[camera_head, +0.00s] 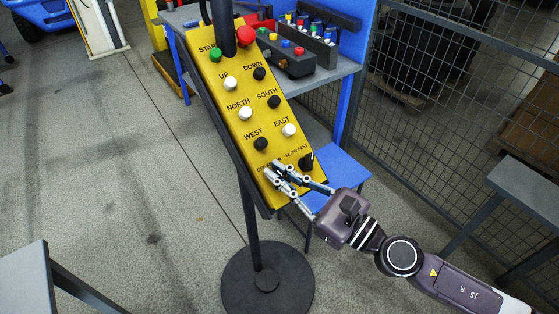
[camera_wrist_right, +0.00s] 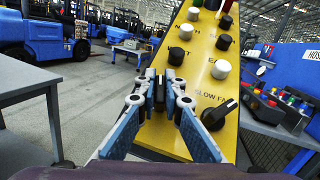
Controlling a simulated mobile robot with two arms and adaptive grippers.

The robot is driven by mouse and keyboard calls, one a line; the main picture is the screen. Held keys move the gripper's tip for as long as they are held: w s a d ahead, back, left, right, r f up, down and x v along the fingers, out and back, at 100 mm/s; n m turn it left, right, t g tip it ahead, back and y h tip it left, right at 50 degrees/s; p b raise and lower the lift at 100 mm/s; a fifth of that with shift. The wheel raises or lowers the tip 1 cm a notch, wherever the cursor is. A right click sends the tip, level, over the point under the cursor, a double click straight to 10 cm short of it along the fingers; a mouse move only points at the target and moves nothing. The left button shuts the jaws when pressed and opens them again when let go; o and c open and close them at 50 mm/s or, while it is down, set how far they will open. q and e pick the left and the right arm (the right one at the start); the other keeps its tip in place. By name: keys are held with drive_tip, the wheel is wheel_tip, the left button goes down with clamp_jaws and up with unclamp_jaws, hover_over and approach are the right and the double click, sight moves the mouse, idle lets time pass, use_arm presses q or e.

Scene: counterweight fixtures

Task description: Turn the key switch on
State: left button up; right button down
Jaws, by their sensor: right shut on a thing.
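The yellow control panel (camera_head: 262,105) stands tilted on a black post and also shows in the wrist view (camera_wrist_right: 203,70). My right gripper (camera_head: 273,170) is at the panel's lower left, beside the SLOW/FAST knob (camera_head: 306,161). In the wrist view its fingertips (camera_wrist_right: 160,91) are closed on a small dark piece (camera_wrist_right: 160,88), seemingly the key switch. The fingers hide most of the switch and its label, so whether it is on or off cannot be told. My left gripper is in neither view.
The black WEST button (camera_head: 260,144) and white EAST button (camera_head: 289,130) sit just above the gripper. A blue and grey bench (camera_head: 335,72) with other control boxes stands behind the panel, near a mesh fence (camera_head: 430,110). A grey table (camera_wrist_right: 40,82) is at left.

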drive_tip(key=m+t+h+p, duration=0.1)
drive_tip(key=m, duration=0.1)
drive_tip(key=m+t+h+p, duration=0.1)
drive_tip(key=m+t, duration=0.1)
drive_tip(key=shift+r+h+p, duration=0.2)
drive_tip(key=shift+h+p, duration=0.2)
drive_tip(key=m+t+h+p, duration=0.1)
drive_tip(key=m+t+h, duration=0.1)
drive_tip(key=m+h, duration=0.1)
drive_tip(key=shift+f+m+p, duration=0.1)
drive_tip(key=shift+m+p, duration=0.25)
drive_tip(key=shift+m, duration=0.35)
drive_tip(key=m+t+h+p, duration=0.1)
drive_tip(key=m+h, duration=0.3)
drive_tip(key=h, duration=0.1)
drive_tip(key=shift+w+d+m, duration=0.1)
drive_tip(key=shift+d+m, duration=0.05)
drive_tip(key=shift+m, duration=0.25)
drive_tip(key=shift+d+f+m+h+p, duration=0.1)
drive_tip(key=shift+m+h+p, duration=0.3)
drive_tip(key=shift+m+h, duration=1.4)
drive_tip(key=c, duration=2)
unclamp_jaws()
drive_tip(key=shift+c, duration=0.2)
